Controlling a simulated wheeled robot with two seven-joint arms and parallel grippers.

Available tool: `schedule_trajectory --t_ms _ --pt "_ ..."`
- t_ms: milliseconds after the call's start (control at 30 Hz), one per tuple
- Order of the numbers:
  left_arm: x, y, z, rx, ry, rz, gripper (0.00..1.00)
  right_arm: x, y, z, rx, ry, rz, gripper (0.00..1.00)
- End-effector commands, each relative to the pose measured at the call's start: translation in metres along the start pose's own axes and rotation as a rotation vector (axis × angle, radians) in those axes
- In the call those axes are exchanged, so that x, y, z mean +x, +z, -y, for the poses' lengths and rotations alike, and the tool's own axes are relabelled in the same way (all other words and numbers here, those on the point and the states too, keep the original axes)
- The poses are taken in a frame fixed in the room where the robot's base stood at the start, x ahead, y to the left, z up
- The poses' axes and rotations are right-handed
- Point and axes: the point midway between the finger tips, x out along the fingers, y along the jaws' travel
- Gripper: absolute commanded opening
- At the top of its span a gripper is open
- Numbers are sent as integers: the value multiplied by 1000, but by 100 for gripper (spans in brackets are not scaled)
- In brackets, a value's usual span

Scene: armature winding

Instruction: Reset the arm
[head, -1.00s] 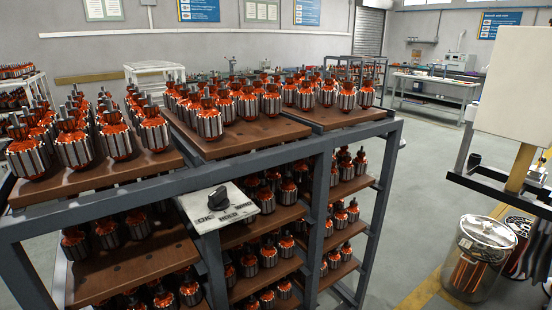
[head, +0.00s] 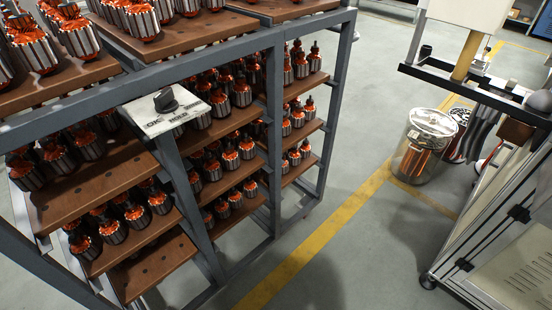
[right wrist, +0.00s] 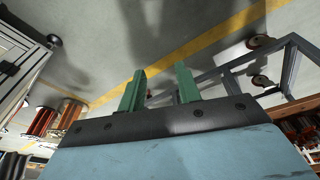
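My right gripper (right wrist: 160,88) shows in the right wrist view. Its two green fingers stand apart with nothing between them, over the grey floor and its yellow line. Neither of my grippers shows in the head view. The rack (head: 180,62) of armatures stands at the left of the head view. A white plate with a black rotary knob (head: 166,100) is fixed to the front of the rack; part of its lettering is too small to read.
A clear bin (head: 424,146) stands on the floor at the right. A machine frame (head: 490,215) fills the right edge. Open grey floor (head: 345,150) with a yellow line lies between rack and machine. The rack's wheels (right wrist: 262,41) show in the right wrist view.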

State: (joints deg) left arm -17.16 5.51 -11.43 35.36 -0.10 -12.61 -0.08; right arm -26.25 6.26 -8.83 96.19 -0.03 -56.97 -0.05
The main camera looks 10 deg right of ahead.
Motion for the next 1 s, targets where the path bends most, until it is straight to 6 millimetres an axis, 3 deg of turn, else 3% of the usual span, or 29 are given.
schedule_trajectory --t_ms 100,300,433,600,800,1000 --pt "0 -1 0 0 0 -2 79 44 34 1 -6 -1 32 34" --pt "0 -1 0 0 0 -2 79 98 98 2 -17 -3 72 34" --pt "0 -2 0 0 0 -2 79 120 144 1 -24 -3 96 34" --pt "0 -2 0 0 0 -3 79 133 190 0 -31 -3 118 34" --pt "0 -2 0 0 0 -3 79 136 214 -1 -34 -3 127 34" --pt "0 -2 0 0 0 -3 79 136 214 -1 -34 -3 127 34"
